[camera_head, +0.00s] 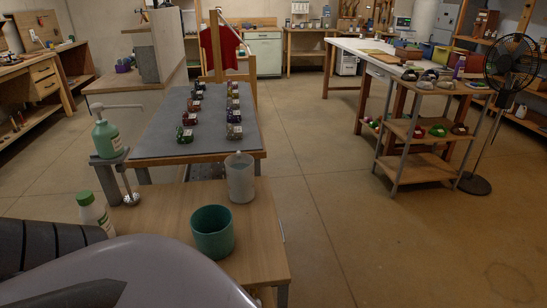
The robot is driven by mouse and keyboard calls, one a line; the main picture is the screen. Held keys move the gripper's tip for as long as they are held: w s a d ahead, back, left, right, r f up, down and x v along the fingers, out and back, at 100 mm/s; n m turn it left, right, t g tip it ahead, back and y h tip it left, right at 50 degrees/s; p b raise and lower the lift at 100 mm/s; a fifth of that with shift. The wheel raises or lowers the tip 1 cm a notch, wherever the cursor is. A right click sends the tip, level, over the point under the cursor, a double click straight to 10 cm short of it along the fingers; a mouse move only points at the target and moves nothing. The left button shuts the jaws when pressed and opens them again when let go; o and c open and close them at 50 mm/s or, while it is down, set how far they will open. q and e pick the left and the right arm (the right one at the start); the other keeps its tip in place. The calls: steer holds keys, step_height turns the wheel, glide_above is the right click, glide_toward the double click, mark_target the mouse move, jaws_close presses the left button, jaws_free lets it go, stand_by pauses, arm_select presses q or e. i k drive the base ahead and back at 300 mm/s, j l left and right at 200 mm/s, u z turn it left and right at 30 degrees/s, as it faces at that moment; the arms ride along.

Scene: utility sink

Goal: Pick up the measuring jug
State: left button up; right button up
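The measuring jug (240,180) looks like a clear, greyish, upright container with something thin sticking up at its rim. It stands near the back right corner of the wooden counter (165,207). A teal open cup or pot (212,235) stands in front of it and slightly left, apart from it. Neither gripper shows in the view. Large grey and dark ridged parts of mine fill the lower left and hide the near counter.
A green pump bottle (106,137) stands on a small raised stand, with a white bottle (95,212) nearer. A grey-topped table (207,115) with several small coloured items lies beyond. A shelf cart (420,170) and fan (510,65) stand right. Floor between is clear.

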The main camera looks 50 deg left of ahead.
mark_target(239, 166)
steer(key=i+l, duration=0.25)
steer(key=i, duration=0.25)
steer(key=i+l+z, duration=0.1)
steer(key=i, duration=0.35)
steer(key=i+u, duration=0.4)
steer(key=i+l+u, duration=0.25)
steer(key=i+u, duration=0.35)
steer(key=u, duration=0.2)
steer(key=i+u, duration=0.35)
steer(key=i+l+u, duration=0.1)
steer(key=u, duration=0.3)
steer(key=k+l, duration=0.05)
